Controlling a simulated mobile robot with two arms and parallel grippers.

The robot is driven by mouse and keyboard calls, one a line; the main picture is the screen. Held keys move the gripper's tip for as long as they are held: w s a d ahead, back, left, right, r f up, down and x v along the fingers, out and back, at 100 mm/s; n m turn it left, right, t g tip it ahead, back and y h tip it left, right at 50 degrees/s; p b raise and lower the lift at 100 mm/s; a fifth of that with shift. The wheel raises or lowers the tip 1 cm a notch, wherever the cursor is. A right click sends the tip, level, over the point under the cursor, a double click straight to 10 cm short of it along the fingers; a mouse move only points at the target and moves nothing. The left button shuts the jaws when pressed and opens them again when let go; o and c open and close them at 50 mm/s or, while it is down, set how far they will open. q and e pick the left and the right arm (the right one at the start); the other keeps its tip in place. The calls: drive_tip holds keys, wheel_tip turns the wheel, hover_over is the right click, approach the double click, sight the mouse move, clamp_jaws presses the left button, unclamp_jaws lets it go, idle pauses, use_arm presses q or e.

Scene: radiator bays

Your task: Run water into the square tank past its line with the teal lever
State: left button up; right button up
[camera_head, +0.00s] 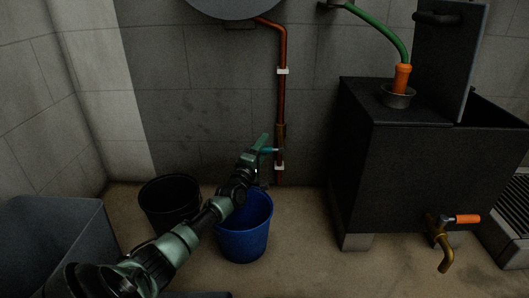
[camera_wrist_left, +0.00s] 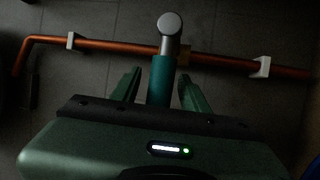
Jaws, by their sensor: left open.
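The teal lever (camera_wrist_left: 160,82) sits on a valve of the copper pipe (camera_head: 281,100). In the left wrist view it lies between the two fingers of my left gripper (camera_wrist_left: 158,90), with space on both sides. In the head view my left gripper (camera_head: 260,147) is at the teal lever (camera_head: 269,150), low on the wall. It is open. A square dark tank (camera_head: 400,170) stands on blocks at the right. Its water level and line do not show. My right gripper is not in view.
A blue bucket (camera_head: 243,235) and a black bucket (camera_head: 160,213) stand under my left arm. A grey bin (camera_head: 62,235) is at left. The tank has a brass tap with an orange handle (camera_head: 466,219). A green hose (camera_head: 385,30) ends in an orange fitting on its top.

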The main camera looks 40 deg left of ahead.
use_arm(q)
drive_tip(key=shift+w+a+r, duration=0.1)
drive_tip(key=shift+w, duration=0.3)
clamp_jaws()
idle(1.2)
